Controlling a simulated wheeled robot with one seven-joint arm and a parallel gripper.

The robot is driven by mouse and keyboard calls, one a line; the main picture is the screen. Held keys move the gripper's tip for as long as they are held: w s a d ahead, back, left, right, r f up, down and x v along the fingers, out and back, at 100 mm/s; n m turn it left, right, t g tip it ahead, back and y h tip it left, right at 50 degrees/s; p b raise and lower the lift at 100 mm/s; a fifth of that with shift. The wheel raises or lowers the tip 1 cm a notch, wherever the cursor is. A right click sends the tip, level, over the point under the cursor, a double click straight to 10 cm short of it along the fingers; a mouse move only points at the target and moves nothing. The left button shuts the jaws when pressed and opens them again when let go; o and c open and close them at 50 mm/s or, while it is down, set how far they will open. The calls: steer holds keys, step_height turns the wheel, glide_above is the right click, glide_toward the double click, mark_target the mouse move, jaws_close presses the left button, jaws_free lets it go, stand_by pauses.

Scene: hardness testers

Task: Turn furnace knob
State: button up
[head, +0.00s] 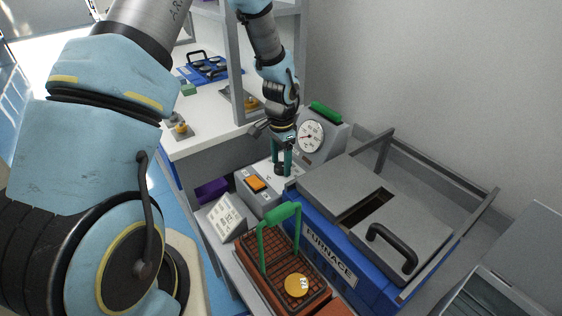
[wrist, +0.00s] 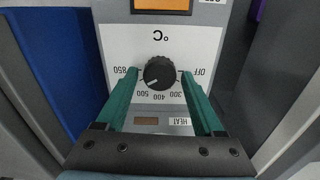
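The furnace knob (wrist: 159,73) is a round black dial with a white pointer mark. It sits on a white scale plate (wrist: 118,43) marked OFF, 300, 400, 500 and 850, upside down in the wrist view. The pointer lies toward the 400–500 side. My gripper (wrist: 159,84) has its two green fingers apart, one on each side of the knob, with visible gaps at the fingertips. In the head view my gripper (head: 282,165) points down over the control panel beside the blue furnace (head: 330,250). The knob there is mostly hidden by the fingers.
A dial gauge (head: 311,137) stands behind my gripper. An orange switch (head: 256,184) is on the panel in front. A green-handled rack (head: 280,215) with a gold disc (head: 298,285) stands nearer. The furnace lid has a black handle (head: 392,247).

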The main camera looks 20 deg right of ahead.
mark_target(280, 165)
steer(key=shift+o, duration=0.8)
step_height(280, 165, up, 11)
steer(key=b, duration=0.1)
steer(key=s+a+r+n, duration=0.2)
steer(key=a+n, duration=0.2)
steer(key=a, duration=0.5)
steer(key=s+a+r+n+t, duration=0.1)
steer(key=s+a+r+n, duration=0.1)
steer(key=a+n, duration=0.3)
steer(key=s+a+r+n, duration=0.2)
steer(key=a+n, duration=0.3)
steer(key=a, duration=0.9)
steer(key=shift+s+t, duration=0.3)
steer(key=shift+s, duration=0.15)
steer(key=shift+a+r, duration=0.1)
steer(key=shift+c, duration=0.4)
